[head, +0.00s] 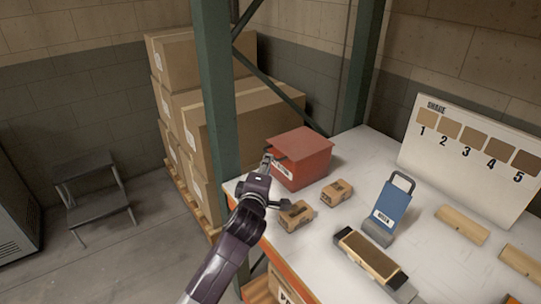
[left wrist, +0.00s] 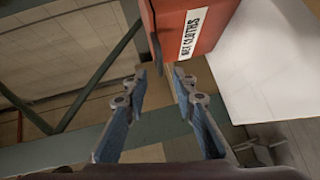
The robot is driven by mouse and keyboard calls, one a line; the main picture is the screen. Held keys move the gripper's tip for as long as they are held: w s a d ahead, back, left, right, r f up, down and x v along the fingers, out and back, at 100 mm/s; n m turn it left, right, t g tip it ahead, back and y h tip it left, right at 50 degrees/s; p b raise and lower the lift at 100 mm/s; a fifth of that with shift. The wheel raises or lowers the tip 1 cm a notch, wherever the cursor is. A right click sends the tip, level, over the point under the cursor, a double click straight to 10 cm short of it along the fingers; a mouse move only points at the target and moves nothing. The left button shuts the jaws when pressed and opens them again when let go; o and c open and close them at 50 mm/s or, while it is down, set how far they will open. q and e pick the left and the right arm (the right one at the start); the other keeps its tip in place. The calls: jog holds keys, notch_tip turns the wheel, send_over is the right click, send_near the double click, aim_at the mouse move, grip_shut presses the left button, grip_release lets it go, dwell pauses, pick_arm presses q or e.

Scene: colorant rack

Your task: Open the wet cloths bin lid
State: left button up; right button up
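The red wet cloths bin (head: 303,170) stands on the white bench top near its far left corner, with its flat red lid (head: 300,143) down. Its white label reads WET CLOTHS in the left wrist view, where the bin (left wrist: 212,20) fills the top middle. My left gripper (head: 267,160) is at the bin's left front side, near the lid's edge. My right gripper is out of view.
A blue handled item (head: 391,207), a block with dark ends (head: 369,256) and a shade board (head: 480,150) are farther right. A green post (head: 217,90) rises left of the bin.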

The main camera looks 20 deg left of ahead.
pick_arm(q)
jog(key=shift+p+x, duration=0.7)
jog(key=shift+x, duration=3.2)
jog(key=shift+a, duration=0.1)
jog(key=shift+c, duration=0.4)
grip_shut()
